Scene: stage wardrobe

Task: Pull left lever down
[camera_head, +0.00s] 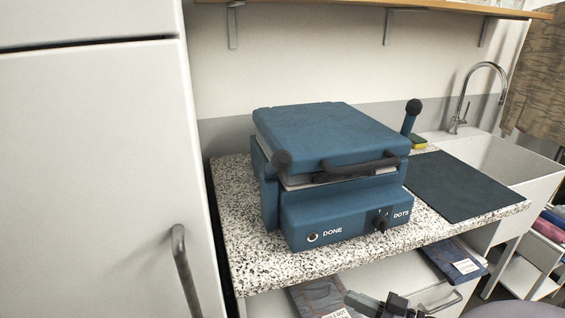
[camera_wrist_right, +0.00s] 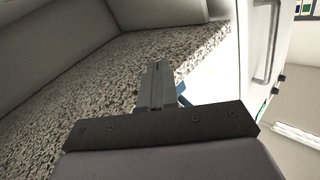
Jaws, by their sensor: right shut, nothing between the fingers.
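A blue press machine (camera_head: 335,190) with a closed, padded lid (camera_head: 325,130) and a dark front handle (camera_head: 360,165) sits on the speckled counter. The right lever (camera_head: 411,118) stands upright with a dark knob at the machine's back right. My right gripper (camera_head: 385,304) is low at the bottom edge, in front of and below the counter, apart from both levers. In the wrist view its fingers (camera_wrist_right: 152,85) are together and empty. My left gripper is out of view.
The speckled counter (camera_head: 232,225) has a dark mat (camera_head: 465,185) right of the machine, with a sink (camera_head: 520,165) and faucet beyond. A tall white cabinet (camera_head: 90,150) with a handle closes off the left. A wooden shelf (camera_head: 400,6) hangs above.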

